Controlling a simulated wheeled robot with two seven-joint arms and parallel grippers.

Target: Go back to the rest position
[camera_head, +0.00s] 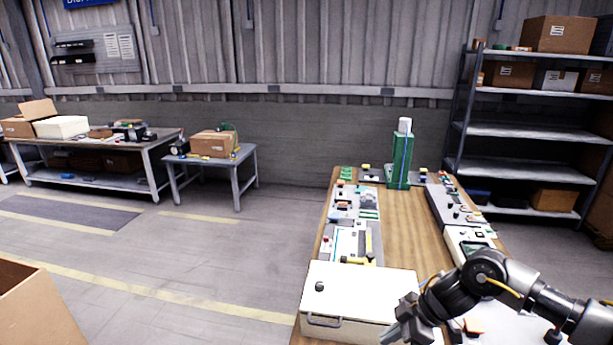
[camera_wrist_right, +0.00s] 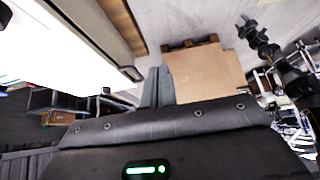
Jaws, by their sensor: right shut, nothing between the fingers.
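My right gripper (camera_head: 395,334) is at the lower right of the head view, beside the front right corner of the white-lidded box (camera_head: 355,285). In the right wrist view its fingers (camera_wrist_right: 157,87) are together with nothing between them. The box's pale edge fills the upper left of that view, close to the fingers; I cannot tell whether they touch it. My left arm is outside the head view. A dark jointed arm (camera_wrist_right: 262,42), which looks like my left one, shows small in the right wrist view; its jaws are too small to read.
The wooden table (camera_head: 405,235) carries panels and devices along both sides, with a green post (camera_head: 400,160) at the far end. An open cardboard box (camera_head: 35,310) stands at the lower left. A metal shelf (camera_head: 520,130) is at the right.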

